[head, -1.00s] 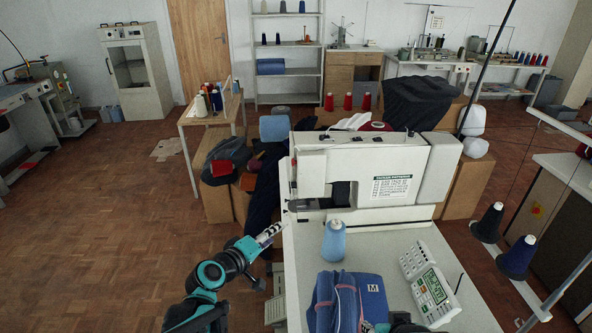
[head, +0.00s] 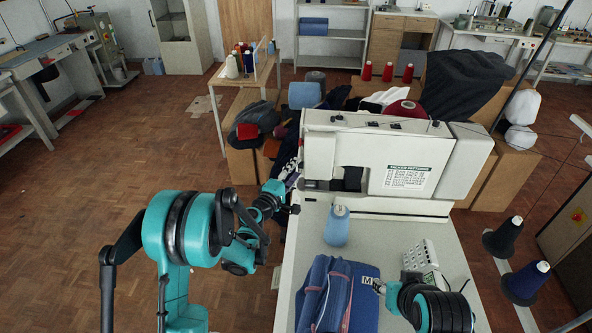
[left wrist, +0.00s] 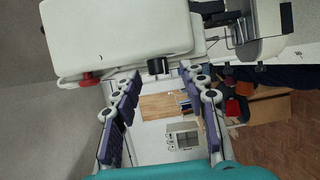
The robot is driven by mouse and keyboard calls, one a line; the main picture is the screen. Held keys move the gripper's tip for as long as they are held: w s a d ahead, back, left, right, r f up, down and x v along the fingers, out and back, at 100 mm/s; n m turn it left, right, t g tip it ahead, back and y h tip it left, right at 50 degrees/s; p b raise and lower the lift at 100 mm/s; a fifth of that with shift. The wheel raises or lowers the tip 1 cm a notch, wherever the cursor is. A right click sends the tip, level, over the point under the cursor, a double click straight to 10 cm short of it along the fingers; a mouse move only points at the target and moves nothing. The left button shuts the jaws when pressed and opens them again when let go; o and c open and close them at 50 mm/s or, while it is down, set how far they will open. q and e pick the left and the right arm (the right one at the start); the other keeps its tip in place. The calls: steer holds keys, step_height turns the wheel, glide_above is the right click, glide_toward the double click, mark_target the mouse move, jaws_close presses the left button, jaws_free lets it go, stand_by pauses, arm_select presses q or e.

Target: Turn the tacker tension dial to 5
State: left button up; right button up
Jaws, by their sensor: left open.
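The white tacker (head: 400,165) stands on the worktable, a printed card on its front. In the left wrist view, the machine (left wrist: 120,40) fills the top, and a small black knob (left wrist: 158,66), which looks like the tension dial, sticks out from it. My left gripper (left wrist: 159,78) is open, its fingers on either side of the knob's line, apparently not touching it. In the head view, my left gripper (head: 287,180) is at the machine's left end; the dial cannot be made out there. Its number is unreadable. My right gripper (head: 379,287) is beside the blue garment, its jaws unclear.
A blue thread cone (head: 337,227), a folded blue garment (head: 338,292) and a white keypad box (head: 420,258) sit on the worktable (head: 300,260). A red knob (left wrist: 90,79) is on the machine near the dial. Cartons with dark cloth stand behind.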

arm_select(q)
steer(key=shift+w+d, duration=0.15)
steer(key=shift+w, duration=0.35)
jaws_close()
steer(key=shift+r+n+g+y+p, duration=0.3)
steer(key=shift+n+g+y+p, duration=0.2)
steer(key=shift+g+p, duration=0.75)
jaws_free()
